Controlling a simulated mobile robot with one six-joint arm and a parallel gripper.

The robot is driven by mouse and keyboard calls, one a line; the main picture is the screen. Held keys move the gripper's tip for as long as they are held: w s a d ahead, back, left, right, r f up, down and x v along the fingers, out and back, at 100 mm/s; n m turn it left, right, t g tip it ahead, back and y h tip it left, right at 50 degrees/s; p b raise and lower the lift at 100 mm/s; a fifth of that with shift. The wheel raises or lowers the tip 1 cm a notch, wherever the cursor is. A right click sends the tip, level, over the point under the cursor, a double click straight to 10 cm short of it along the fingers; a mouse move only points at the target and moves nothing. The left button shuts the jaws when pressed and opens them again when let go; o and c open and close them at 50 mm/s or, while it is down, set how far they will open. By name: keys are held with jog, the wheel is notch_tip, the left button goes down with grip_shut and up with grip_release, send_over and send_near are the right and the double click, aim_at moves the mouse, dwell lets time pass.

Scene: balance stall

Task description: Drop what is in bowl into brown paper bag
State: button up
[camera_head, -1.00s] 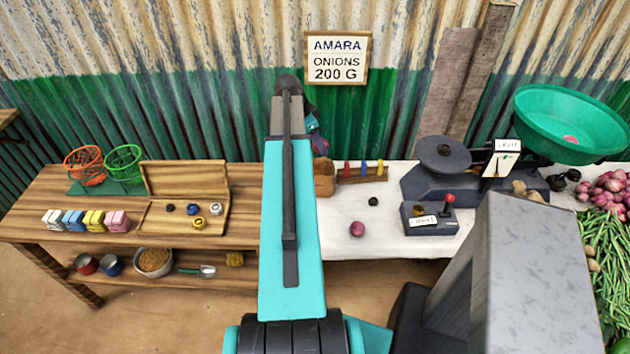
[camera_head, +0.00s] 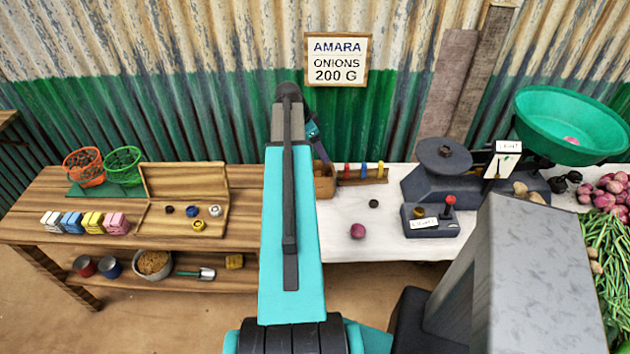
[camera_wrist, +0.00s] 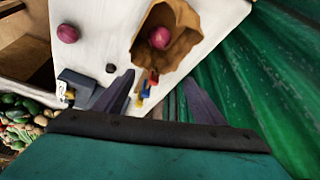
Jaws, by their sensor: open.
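The green bowl (camera_head: 534,108) sits on the scale at the right, with a pinkish onion (camera_head: 571,140) in it. The brown paper bag (camera_head: 325,186) stands on the white cloth, partly hidden behind my arm in the head view. In the wrist view the bag (camera_wrist: 186,16) lies ahead of my gripper, its mouth open, with a purple onion (camera_wrist: 159,38) inside. My gripper (camera_wrist: 160,78) is open, its fingers apart with nothing between them. In the head view it is mostly hidden behind my arm.
A loose onion (camera_head: 357,231) and a small black weight (camera_head: 374,203) lie on the cloth. Coloured pegs (camera_head: 364,169) stand beside the bag. The control box (camera_head: 430,222) and scale (camera_head: 470,185) are further right. The corrugated wall (camera_head: 220,110) is close behind.

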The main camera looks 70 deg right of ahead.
jog(key=b+v, duration=0.3)
jog(key=v, duration=1)
jog(key=shift+r, duration=0.45)
dwell(0.8)
